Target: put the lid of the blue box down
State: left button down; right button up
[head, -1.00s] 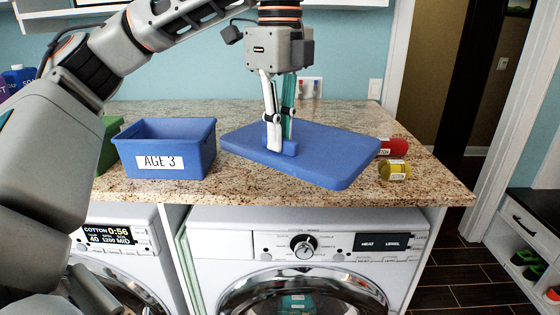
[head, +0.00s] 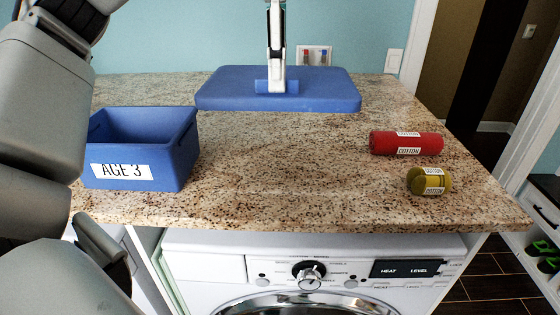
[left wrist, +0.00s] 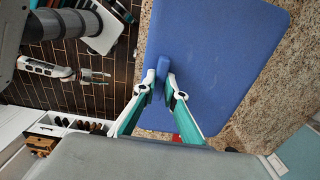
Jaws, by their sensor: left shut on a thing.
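The blue lid (head: 330,92) is a flat slab with a small raised handle, at the back of the counter in the head view. My left gripper (head: 277,84) is shut on that handle from above. The left wrist view shows the lid (left wrist: 215,50) with its handle between the fingertips of my left gripper (left wrist: 162,88). The lid looks level and seems raised off the counter; the gap is hard to judge. The open blue box (head: 180,160), labelled AGE 3, stands left of the lid, uncovered. My right gripper (left wrist: 95,77) shows small over the floor; its fingers are unclear.
A red COTTON roll (head: 385,143) and a yellow one (head: 415,180) lie on the right of the granite counter (head: 290,185). The counter between box and rolls is clear. A wall outlet (head: 314,55) is behind the lid. A washer (head: 225,268) stands below.

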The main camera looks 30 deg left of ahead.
pick_arm(q)
jog(key=shift+w+a, duration=0.1)
jog(key=shift+w, duration=0.1)
jog(key=shift+f, duration=0.15)
notch_tip(320, 180, down, 15)
jog(key=shift+f, duration=2.25)
